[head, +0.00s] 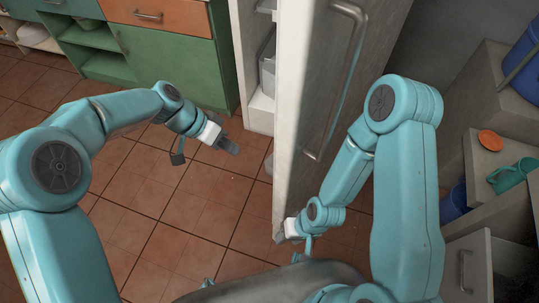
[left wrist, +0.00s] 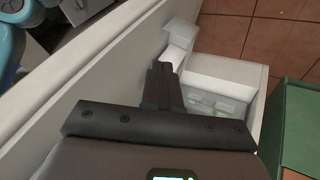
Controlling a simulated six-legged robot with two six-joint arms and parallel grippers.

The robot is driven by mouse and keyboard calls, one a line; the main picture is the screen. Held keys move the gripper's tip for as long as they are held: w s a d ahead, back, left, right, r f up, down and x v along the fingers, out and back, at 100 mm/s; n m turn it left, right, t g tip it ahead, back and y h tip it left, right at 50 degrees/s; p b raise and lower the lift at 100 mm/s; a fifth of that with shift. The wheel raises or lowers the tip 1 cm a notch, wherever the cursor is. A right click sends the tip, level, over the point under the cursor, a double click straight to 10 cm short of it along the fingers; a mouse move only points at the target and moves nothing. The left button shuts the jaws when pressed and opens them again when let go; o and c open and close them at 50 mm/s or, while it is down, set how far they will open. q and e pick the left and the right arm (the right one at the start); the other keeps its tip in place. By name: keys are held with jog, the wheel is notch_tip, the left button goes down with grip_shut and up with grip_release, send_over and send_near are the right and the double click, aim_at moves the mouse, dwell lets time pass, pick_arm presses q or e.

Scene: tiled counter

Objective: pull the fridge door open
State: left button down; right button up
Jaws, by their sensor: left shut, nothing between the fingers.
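The fridge door (head: 310,90) stands swung out from the fridge body (head: 254,70), with a clear gap between them. Its long vertical handle (head: 338,85) is on the right-hand face, and neither gripper is on it. My left gripper (head: 229,146) is shut and empty, on the inner side of the door and in front of the fridge opening. In the left wrist view its fingers (left wrist: 164,85) are together, with the door's pale edge (left wrist: 75,80) to the left. My right gripper (head: 284,238) is at the door's near lower edge; its fingers are mostly hidden.
A green cabinet (head: 175,65) with an orange drawer (head: 160,14) stands left of the fridge. On the right are shelves with a teal mug (head: 514,176), an orange dish (head: 490,140) and a blue container (head: 525,60). The tiled floor (head: 190,215) left of the door is clear.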

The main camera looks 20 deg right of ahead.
pick_arm(q)
jog(key=s+d+f+m, duration=0.1)
jog(key=s+d+f, duration=0.3)
jog(key=d, duration=0.5)
jog(key=shift+s+d+f, duration=0.2)
jog(key=shift+d+f, duration=0.1)
jog(key=shift+f, duration=0.15)
